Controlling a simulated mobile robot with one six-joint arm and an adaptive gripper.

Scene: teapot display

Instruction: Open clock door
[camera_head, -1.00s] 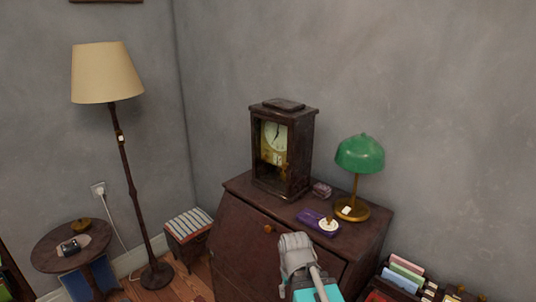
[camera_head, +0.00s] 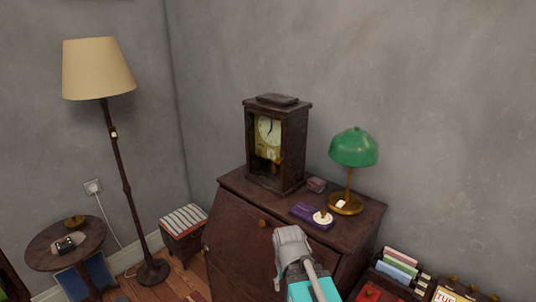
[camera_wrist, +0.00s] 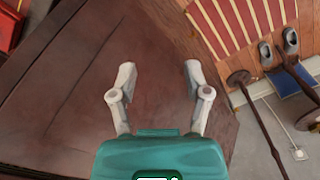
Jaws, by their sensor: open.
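The clock (camera_head: 291,150) is a dark wooden case standing upright on the desk in the head view. Its pale dial and a gold-toned lower part show through the framed front. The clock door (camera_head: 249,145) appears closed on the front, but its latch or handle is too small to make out. My gripper (camera_wrist: 160,78) is open and empty in the wrist view, its two grey fingers apart above a dark brown wooden surface. In the head view my grey and teal arm is in front of the desk, below and apart from the clock. The clock is not in the wrist view.
The dark desk (camera_head: 235,225) has a sloping front. A floor lamp (camera_head: 125,175) and striped stool (camera_head: 185,220) are at left.

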